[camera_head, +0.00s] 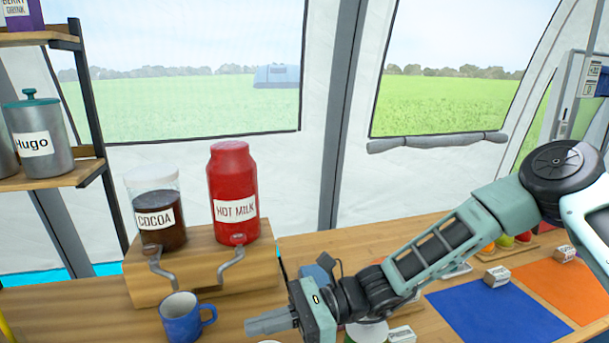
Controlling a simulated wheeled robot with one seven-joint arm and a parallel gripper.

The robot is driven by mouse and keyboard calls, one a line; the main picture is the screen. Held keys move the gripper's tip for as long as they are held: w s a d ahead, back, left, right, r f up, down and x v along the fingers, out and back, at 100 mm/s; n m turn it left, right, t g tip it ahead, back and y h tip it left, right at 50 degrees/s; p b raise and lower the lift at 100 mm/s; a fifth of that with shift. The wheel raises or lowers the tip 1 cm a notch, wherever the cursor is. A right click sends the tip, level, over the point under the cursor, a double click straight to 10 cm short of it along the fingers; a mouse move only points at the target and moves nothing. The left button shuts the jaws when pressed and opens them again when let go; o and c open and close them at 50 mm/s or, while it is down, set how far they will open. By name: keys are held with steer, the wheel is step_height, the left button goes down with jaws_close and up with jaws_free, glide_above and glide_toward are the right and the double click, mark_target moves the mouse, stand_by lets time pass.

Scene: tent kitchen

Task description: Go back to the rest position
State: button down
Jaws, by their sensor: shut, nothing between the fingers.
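My gripper (268,323) reaches in from the right over the wooden counter, low in the picture, with its fingers pointing left. The fingers are together with nothing held between them. A blue speckled mug (181,318) stands to the left of the fingertips, apart from them, with its handle toward my gripper. My arm crosses the right half of the view and hides part of the counter behind it.
A wooden stand (195,277) holds a cocoa dispenser (155,208) and a red hot milk dispenser (231,190), with spouts in front. Shelves with a Hugo canister (40,138) stand left. Blue (490,314) and orange (563,288) mats lie right. Small items crowd beneath my arm.

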steer(key=s+d+n+g+h, duration=0.2)
steer(key=s+d+n+h, duration=0.5)
steer(key=s+n+h, duration=0.45)
steer(key=s+d+r+n+t+h, duration=0.2)
steer(key=d+r+n+t, duration=0.1)
steer(key=d+n, duration=0.2)
steer(key=s+d+r+n+t+h, duration=0.2)
steer(key=s+d+r+n+t, duration=0.1)
steer(key=d, duration=0.5)
steer(key=shift+d+n+t+h+p, duration=0.4)
steer(key=shift+n+t, duration=0.3)
steer(key=shift+n, duration=0.35)
